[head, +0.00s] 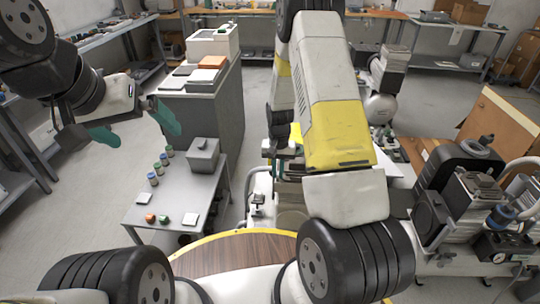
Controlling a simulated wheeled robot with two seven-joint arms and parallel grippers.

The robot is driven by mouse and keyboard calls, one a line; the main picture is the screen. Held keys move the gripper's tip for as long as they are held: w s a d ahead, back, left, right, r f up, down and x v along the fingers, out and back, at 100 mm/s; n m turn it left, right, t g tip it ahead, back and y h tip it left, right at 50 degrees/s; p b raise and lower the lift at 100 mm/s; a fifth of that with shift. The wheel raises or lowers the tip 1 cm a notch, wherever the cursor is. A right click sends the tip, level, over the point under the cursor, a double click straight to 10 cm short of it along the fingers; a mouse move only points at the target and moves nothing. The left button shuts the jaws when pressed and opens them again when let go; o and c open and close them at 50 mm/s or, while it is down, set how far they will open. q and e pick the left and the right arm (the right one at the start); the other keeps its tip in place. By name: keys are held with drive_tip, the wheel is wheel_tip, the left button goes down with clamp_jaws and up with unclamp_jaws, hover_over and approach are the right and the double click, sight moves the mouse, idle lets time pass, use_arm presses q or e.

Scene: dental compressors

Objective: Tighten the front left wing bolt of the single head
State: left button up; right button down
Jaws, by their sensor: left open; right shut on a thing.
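My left gripper (128,128) is open and empty, its two green fingers spread wide above the floor left of the grey side table. My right arm reaches forward across the middle of the view. My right gripper (283,152) is mostly hidden by that arm; a bit of green finger shows beside it. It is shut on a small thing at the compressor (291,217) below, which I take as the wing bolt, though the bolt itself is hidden. That compressor is largely covered by my arm, so its head and other bolts cannot be made out.
A grey side table (180,190) holds several small jars and a grey box (203,154). A larger compressor (470,200) stands at the right, near a cardboard box (505,125). Another compressor (381,105) stands behind my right arm. A grey cabinet (215,105) stands at back left.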

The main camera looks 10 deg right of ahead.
sight(278, 174)
drive_tip(key=m, duration=0.4)
drive_tip(key=shift+m, duration=2.6)
drive_tip(key=c, duration=1.5)
unclamp_jaws()
drive_tip(key=shift+r, duration=0.1)
wheel_tip(278, 174, up, 8)
drive_tip(key=shift+f, duration=0.2)
